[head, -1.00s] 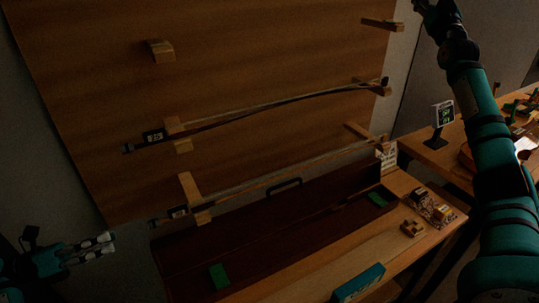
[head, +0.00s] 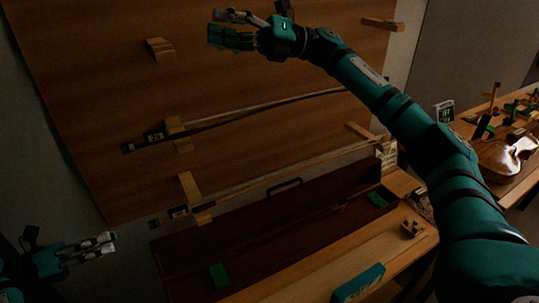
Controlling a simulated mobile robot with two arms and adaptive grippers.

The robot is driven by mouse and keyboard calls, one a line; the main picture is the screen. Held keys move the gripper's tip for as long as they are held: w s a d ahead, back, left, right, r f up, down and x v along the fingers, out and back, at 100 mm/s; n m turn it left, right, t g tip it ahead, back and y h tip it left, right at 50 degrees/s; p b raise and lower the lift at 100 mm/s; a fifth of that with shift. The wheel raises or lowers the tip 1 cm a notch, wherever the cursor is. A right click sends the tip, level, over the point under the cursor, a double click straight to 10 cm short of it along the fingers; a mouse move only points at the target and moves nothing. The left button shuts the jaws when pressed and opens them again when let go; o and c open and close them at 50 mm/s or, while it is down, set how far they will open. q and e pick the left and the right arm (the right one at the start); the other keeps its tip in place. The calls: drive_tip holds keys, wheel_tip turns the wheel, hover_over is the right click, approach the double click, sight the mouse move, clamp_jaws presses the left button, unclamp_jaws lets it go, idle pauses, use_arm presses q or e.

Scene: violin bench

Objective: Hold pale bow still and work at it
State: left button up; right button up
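A pale bow (head: 285,173) rests on the lower pair of wooden wall pegs, its frog end to the left and its tip to the right. A darker bow (head: 250,115) rests on the pegs above it; my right arm hides its tip end. My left gripper (head: 112,243) is at the lower left, fingers apart and empty, left of the pale bow's frog end and not touching it. My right gripper (head: 211,25) is high in front of the panel, well above both bows, its fingers apart and empty.
An open dark red case (head: 260,237) with green pads lies on the bench below the bows. A teal box (head: 358,283) and a small wooden block (head: 411,228) are near the bench's front. A violin (head: 503,158) lies on the right table. An empty peg (head: 160,50) is at upper left.

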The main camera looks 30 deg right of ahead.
drive_tip(key=s+a+f+n+g+h, duration=0.35)
drive_tip(key=a+f, duration=0.25)
drive_tip(key=f, duration=0.3)
drive_tip(key=n+h, duration=0.9)
drive_tip(key=h, duration=1.2)
approach(279, 173)
drive_tip(key=x, duration=0.2)
drive_tip(key=shift+f+m, duration=0.25)
drive_tip(key=shift+f, duration=0.2)
drive_tip(key=shift+d+f+h, duration=0.2)
drive_tip(key=shift+h, duration=0.05)
drive_tip(key=x, duration=0.7)
drive_tip(key=shift+r, duration=0.1)
